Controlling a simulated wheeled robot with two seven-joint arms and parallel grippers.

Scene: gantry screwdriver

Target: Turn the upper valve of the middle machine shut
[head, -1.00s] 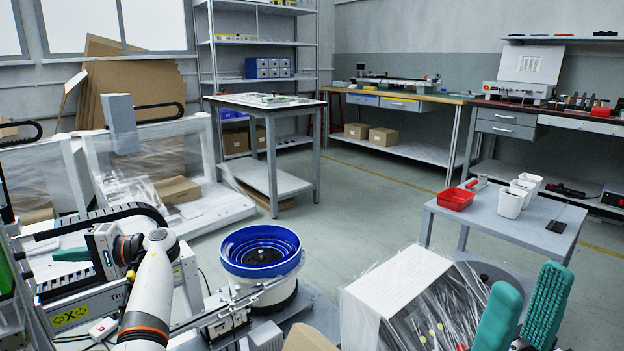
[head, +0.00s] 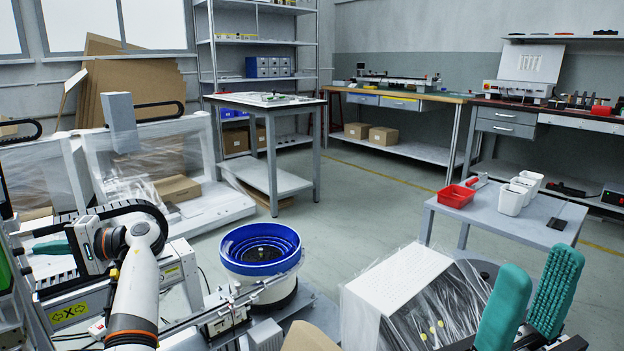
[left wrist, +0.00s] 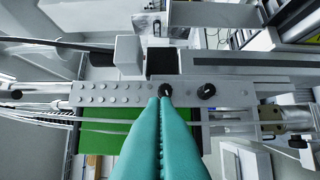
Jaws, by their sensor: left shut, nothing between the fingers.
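My left gripper (head: 50,247) points left over the near machine at the left of the head view. In the left wrist view its teal fingers (left wrist: 160,101) are shut together and empty. Their tips are at or just in front of a black round knob (left wrist: 167,91) on a grey plate (left wrist: 110,94); I cannot tell whether they touch it. A second black knob (left wrist: 206,91) sits on the plate to the right. I cannot tell which knob is the upper valve. The head view does not show the knobs. My right gripper (head: 530,305) is open and empty at the lower right.
A blue bowl feeder (head: 261,249) stands right of my left arm. A plastic-wrapped white box (head: 395,290) is near my right gripper. A grey side table (head: 500,215) holds a red bin (head: 456,196) and white cups. The floor in the middle is clear.

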